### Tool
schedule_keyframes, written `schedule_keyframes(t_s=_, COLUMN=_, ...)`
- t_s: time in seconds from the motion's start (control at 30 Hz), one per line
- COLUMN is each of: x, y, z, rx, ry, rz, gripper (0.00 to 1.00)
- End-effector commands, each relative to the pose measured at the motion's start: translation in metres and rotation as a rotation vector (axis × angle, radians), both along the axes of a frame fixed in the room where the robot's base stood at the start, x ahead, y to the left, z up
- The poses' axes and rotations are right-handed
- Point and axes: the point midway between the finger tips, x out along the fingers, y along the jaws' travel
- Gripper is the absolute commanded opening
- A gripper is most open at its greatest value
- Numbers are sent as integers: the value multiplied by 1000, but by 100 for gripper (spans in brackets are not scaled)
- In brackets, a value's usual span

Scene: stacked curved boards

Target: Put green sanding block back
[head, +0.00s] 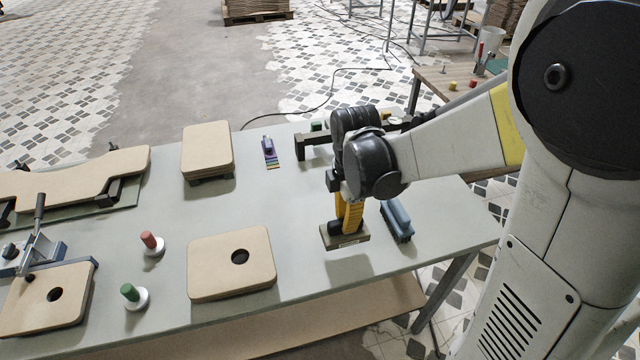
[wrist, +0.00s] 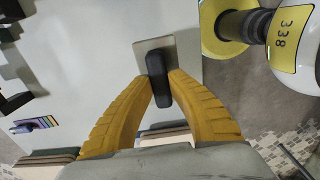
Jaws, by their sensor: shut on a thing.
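My gripper (head: 348,213) has yellow fingers, which point down over the right part of the table. It is shut on the sanding block (head: 345,239), a flat olive-grey-green base with a pale label on its side. In the wrist view, the fingertips (wrist: 161,82) close on the block's black handle, and its flat base (wrist: 186,47) shows beyond. The block appears to hang a little above the tabletop, with a shadow under it. The fingers hide part of the handle.
A blue block-like tool (head: 396,222) lies just right of the held block. A board with a hole (head: 215,277) lies to the left. Stacked boards (head: 207,148) and a purple tool (head: 268,147) stand farther back. The grey tabletop (head: 290,205) between them is clear.

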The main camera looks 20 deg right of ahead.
Motion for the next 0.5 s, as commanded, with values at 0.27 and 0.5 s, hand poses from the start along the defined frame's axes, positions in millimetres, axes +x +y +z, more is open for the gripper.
schedule_keyframes(t_s=0.27, x=36, y=7, z=-23, rx=0, ry=0, rz=-1, gripper=0)
schedule_keyframes(t_s=0.5, x=37, y=8, z=-52, rx=0, ry=0, rz=-1, gripper=0)
